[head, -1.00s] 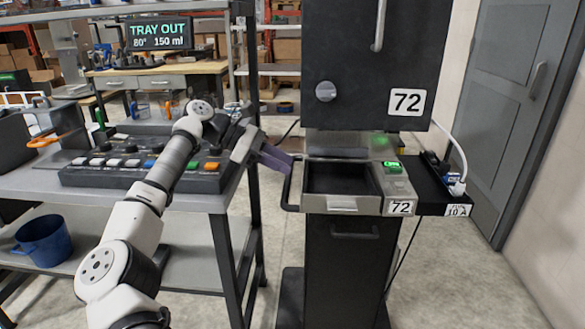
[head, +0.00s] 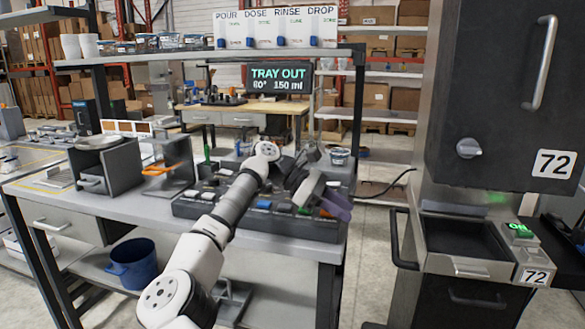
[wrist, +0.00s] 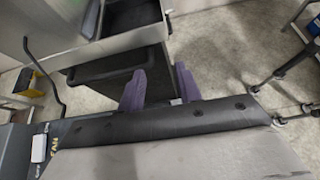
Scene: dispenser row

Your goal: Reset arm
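My arm reaches forward over the button panel (head: 260,217) on the grey workbench. My gripper (head: 338,204) is at the panel's right end in the head view, with purple fingers pointing right. In the wrist view the two purple fingers (wrist: 160,88) stand apart with nothing between them, so it is open and empty. The fingers are apart from dispenser 72 (head: 500,95), which stands to the right. Its tray (head: 462,238) is pulled out and looks empty. A green ON light (head: 519,231) shows beside it.
The bench (head: 120,205) holds a grey box-shaped unit (head: 108,172) at left. A blue bucket (head: 133,262) sits on its lower shelf. A sign (head: 282,78) reads TRAY OUT. A black side handle (head: 396,240) sticks out from the dispenser toward the bench, across a narrow floor gap.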

